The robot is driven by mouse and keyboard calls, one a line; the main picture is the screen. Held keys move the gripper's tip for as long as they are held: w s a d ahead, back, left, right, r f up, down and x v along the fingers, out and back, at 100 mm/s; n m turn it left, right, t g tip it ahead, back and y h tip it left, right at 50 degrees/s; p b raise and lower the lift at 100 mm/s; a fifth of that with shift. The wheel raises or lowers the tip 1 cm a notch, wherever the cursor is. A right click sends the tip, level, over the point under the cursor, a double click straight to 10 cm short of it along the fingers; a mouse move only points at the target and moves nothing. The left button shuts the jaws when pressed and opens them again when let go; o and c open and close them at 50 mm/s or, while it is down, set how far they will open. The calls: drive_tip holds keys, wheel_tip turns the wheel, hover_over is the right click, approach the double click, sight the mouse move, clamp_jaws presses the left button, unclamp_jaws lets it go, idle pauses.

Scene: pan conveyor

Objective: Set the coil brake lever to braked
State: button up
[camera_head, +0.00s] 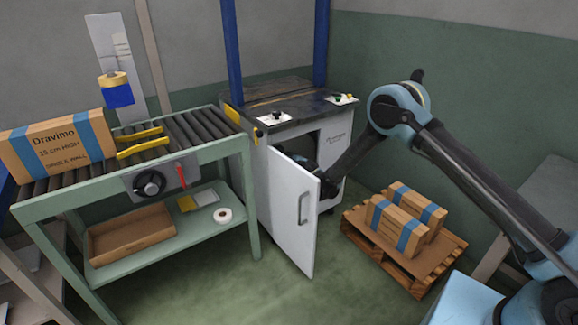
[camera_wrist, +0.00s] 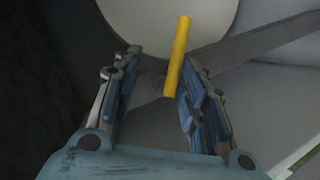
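In the wrist view a yellow bar (camera_wrist: 178,58), which looks like the coil brake lever, stands nearly upright with its top leaning slightly right. Behind it are a large pale disc (camera_wrist: 140,18) and a grey strip. My gripper (camera_wrist: 158,70) is open, its fingers on either side of the bar's lower part. The bar is closer to the right finger; I cannot tell whether they touch. In the head view my gripper reaches into the open white cabinet (camera_head: 279,205), where the door partly hides it. The yellow bar does not show there.
The cabinet door (camera_head: 291,213) stands open in front of my gripper. A roller conveyor (camera_head: 195,128) with a Dravimo box (camera_head: 60,146), a black knob (camera_head: 149,183) and a red lever (camera_head: 181,174) is at left. A pallet (camera_head: 405,262) with boxes stands right of the cabinet.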

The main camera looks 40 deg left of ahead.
drive_tip(key=o, duration=0.5)
wheel_tip(320, 180, up, 6)
drive_tip(key=shift+r, duration=0.55)
drive_tip(key=c, duration=0.5)
drive_tip(key=shift+r, duration=0.65)
